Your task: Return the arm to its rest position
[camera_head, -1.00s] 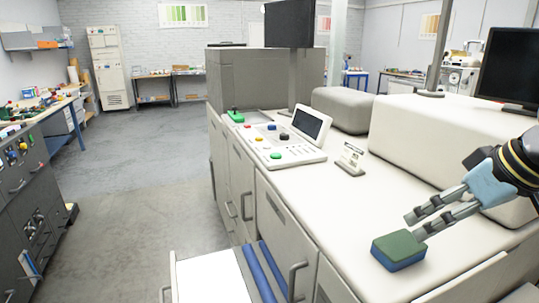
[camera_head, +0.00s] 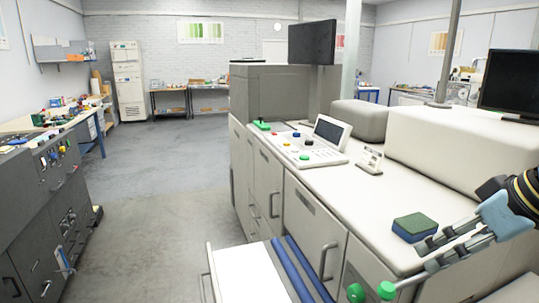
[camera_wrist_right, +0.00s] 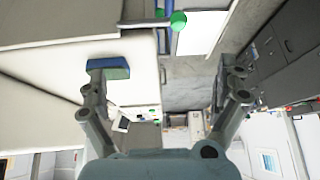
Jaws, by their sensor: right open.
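My right gripper (camera_head: 428,256) is open and empty at the right of the head view, near the front edge of the white machine top. Its fingers point left. A green and blue sponge block (camera_head: 414,227) lies on the machine top just behind the upper finger. In the right wrist view my right gripper (camera_wrist_right: 160,85) has its fingers spread wide. The sponge block (camera_wrist_right: 108,69) shows there beside the left fingertip, and I cannot tell whether they touch. My left gripper is not in view.
The white machine top (camera_head: 345,190) carries a control panel (camera_head: 308,148), a small sign (camera_head: 370,160) and raised covers. Two green knobs (camera_head: 372,291) stick out at the front below my right gripper. A dark cabinet (camera_head: 40,225) stands left. The grey floor (camera_head: 155,185) between is clear.

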